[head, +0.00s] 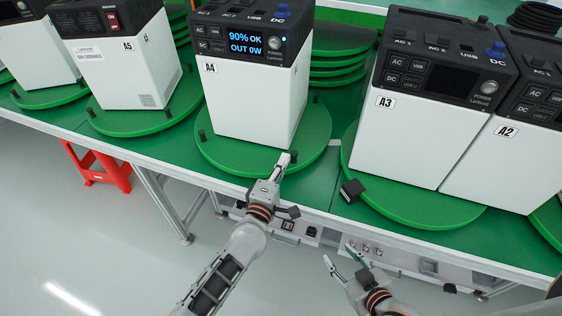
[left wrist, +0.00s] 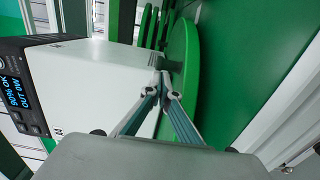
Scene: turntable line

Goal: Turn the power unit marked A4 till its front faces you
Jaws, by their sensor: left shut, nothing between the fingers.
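The power unit marked A4 (head: 250,105) stands upright on a green round turntable (head: 318,140). Its lit screen, reading 90% OK, and its A4 label face toward me, angled slightly left; its right side also shows. In the left wrist view the unit (left wrist: 85,85) appears sideways, with its screen at the left edge. My left gripper (head: 284,160) is shut and empty at the turntable's near rim, beside a small black peg (left wrist: 168,64). I cannot tell whether the fingertips touch the peg. My right gripper (head: 346,258) is open and empty, in front of the bench.
Unit A5 (head: 130,65) stands to the left and units A3 (head: 415,135) and A2 (head: 520,165) to the right, close to the A4 turntable. Stacked green discs (head: 340,65) lie behind A4. A red stool (head: 95,165) stands on the floor at left.

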